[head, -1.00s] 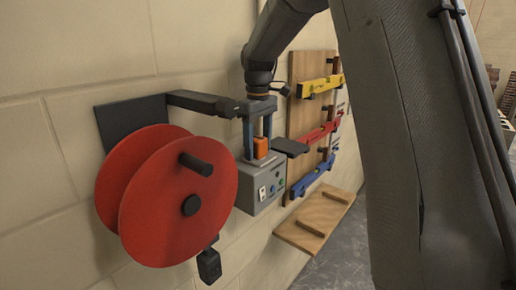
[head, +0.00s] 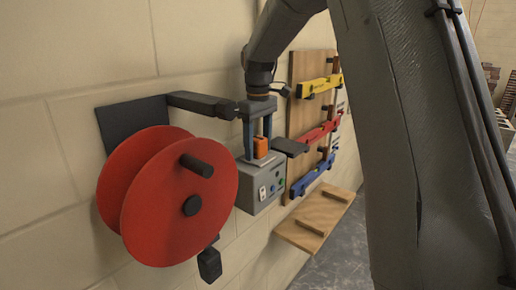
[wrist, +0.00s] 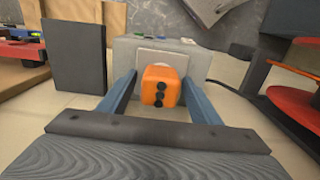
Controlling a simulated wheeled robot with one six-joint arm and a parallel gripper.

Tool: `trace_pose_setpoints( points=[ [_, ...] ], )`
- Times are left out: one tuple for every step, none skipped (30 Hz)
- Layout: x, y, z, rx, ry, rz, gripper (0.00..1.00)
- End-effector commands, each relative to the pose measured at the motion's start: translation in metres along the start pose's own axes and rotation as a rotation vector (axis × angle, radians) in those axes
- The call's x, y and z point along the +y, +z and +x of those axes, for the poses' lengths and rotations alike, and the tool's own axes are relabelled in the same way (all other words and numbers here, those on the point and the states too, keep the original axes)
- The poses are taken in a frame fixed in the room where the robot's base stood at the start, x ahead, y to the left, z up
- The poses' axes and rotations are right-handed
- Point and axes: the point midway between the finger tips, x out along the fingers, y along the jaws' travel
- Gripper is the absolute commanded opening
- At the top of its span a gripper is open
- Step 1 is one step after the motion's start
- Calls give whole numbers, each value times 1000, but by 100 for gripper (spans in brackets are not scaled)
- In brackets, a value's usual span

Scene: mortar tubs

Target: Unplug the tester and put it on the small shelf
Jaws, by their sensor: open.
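The tester is an orange block (head: 261,148) with dark round spots on its face. It sits upright on the top of a grey box on the wall; in the wrist view (wrist: 160,86) it stands on a pale plate. My gripper (head: 257,154) is open, with its two blue fingers on either side of the tester. In the wrist view a gap shows between the tester and each finger. A small dark shelf (head: 291,147) juts out to the right of the grey box; its top looks empty. The tester's underside is hidden.
The grey box (head: 259,190) has sockets and coloured buttons on its front. A big red reel (head: 150,215) is on the wall at left. Spirit levels hang on a wooden board (head: 300,70) at right. A wooden ledge (head: 300,238) is below them.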

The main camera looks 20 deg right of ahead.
Motion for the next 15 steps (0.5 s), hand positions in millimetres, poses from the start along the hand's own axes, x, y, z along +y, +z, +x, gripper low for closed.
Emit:
trace_pose_setpoints(
  points=[
    [0, 0, 0, 0, 0, 0, 58],
    [0, 0, 0, 0, 0, 0, 58],
    [0, 0, 0, 0, 0, 0, 58],
    [0, 0, 0, 0, 0, 0, 58],
    [0, 0, 0, 0, 0, 0, 53],
    [0, 0, 0, 0, 0, 0, 46],
    [0, 0, 0, 0, 0, 0, 41],
    [0, 0, 0, 0, 0, 0, 36],
    [0, 0, 0, 0, 0, 0, 29],
    [0, 0, 0, 0, 0, 0, 24],
    [0, 0, 0, 0, 0, 0, 19],
    [0, 0, 0, 0, 0, 0, 12],
    [0, 0, 0, 0, 0, 0, 7],
    [0, 0, 0, 0, 0, 0, 3],
    [0, 0, 0, 0, 0, 0, 0]
  ],
)
